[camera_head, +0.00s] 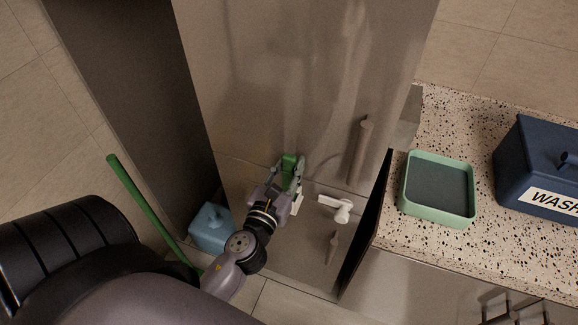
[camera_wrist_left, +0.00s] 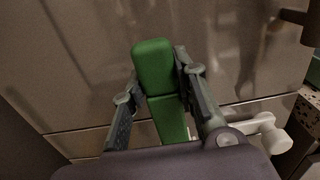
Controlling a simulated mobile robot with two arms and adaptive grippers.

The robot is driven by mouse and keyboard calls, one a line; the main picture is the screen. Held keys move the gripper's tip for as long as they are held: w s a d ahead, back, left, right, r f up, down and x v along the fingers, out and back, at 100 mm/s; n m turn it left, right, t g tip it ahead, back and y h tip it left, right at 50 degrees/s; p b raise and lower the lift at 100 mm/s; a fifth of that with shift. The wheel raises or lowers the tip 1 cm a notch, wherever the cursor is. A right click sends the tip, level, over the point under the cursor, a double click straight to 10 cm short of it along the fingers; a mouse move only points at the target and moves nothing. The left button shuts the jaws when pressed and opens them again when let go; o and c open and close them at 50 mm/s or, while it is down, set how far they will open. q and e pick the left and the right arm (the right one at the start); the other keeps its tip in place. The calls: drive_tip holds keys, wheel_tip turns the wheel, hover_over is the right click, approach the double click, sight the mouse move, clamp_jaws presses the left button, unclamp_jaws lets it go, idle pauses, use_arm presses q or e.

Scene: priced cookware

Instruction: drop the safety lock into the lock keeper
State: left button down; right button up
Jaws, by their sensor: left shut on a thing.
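My left gripper (camera_head: 291,173) is shut on a green block, which looks like the safety lock (camera_head: 289,161), in front of the steel cabinet. In the left wrist view the green block (camera_wrist_left: 154,66) stands between the fingers of the left gripper (camera_wrist_left: 160,82), and a second green section (camera_wrist_left: 168,118) continues below it. A white fitting (camera_head: 341,208) with a round end sits on the cabinet front, right of the gripper. It also shows in the left wrist view (camera_wrist_left: 262,130). I cannot tell whether it is the lock keeper. My right gripper is not in view.
The steel cabinet (camera_head: 270,80) has a bar handle (camera_head: 360,150) above the white fitting. On the speckled counter (camera_head: 445,118) are a green-rimmed tray (camera_head: 437,215) and a blue box (camera_head: 540,165). A light-blue container (camera_head: 212,229) and a green pole (camera_head: 145,203) are at the lower left.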

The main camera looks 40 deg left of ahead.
sight(287, 180)
use_arm(q)
drive_tip(key=shift+f+b, duration=1.6)
drive_tip(key=shift+f, duration=0.2)
drive_tip(key=c, duration=1.2)
unclamp_jaws()
